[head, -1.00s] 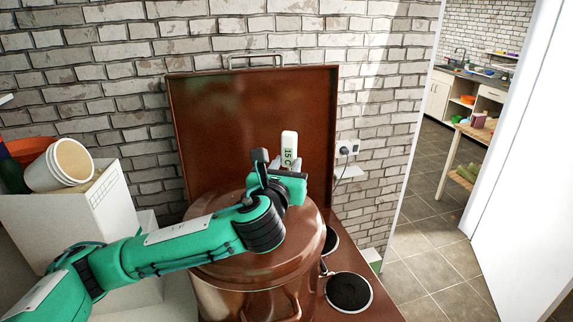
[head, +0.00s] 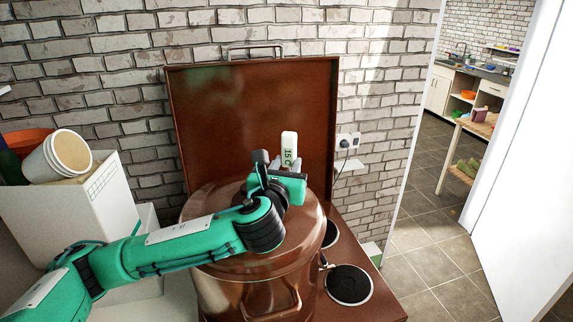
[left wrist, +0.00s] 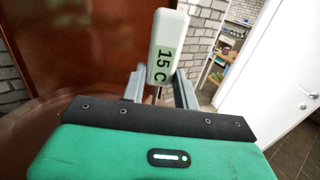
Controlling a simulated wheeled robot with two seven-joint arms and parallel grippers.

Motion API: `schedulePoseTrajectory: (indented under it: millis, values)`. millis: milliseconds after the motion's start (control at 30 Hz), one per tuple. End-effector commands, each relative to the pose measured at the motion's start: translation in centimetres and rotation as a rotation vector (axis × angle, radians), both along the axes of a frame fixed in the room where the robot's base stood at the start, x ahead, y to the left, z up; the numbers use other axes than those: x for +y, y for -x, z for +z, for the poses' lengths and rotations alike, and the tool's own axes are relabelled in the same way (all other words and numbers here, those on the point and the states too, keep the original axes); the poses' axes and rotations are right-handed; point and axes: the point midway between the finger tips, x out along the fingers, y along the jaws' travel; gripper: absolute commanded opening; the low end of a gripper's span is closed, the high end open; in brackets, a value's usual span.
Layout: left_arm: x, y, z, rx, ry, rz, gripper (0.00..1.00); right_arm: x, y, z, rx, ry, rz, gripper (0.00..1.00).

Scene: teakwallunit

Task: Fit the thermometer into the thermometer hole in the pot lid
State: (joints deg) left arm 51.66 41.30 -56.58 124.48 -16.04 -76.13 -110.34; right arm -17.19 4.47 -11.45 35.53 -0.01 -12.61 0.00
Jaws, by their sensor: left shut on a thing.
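The white thermometer (head: 289,147) reads "15 C" on a greenish display and stands upright above the pot lid. It also shows in the left wrist view (left wrist: 166,45), between the two grey fingers. My left gripper (head: 283,163) is shut on it; the wrist view shows the fingers (left wrist: 160,88) on either side. The copper-coloured lid (head: 218,207) sits on the large pot (head: 262,290). The thermometer hole and the thermometer's lower end are hidden behind my gripper and wrist. I cannot tell whether its tip touches the lid. My right gripper is not in view.
The raised brown stove cover (head: 255,110) stands close behind the pot. Hotplates (head: 348,285) lie to its right. A wall socket (head: 347,142) is behind right. A white box (head: 75,210) with a tilted bucket (head: 62,160) stands at left. Open floor lies beyond the doorway.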

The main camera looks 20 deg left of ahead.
Motion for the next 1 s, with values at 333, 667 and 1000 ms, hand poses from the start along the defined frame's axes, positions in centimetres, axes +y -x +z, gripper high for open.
schedulePoseTrajectory:
  millis: [333,667,1000]
  values:
    - [0.0,0.0,-0.9,0.000,0.000,0.000,0.06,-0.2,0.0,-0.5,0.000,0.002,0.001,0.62]
    - [0.0,0.0,-1.8,0.000,0.001,0.000,0.06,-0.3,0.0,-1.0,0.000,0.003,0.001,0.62]
    - [0.0,0.0,-2.6,0.000,0.001,0.000,0.06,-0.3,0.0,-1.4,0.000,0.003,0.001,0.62]
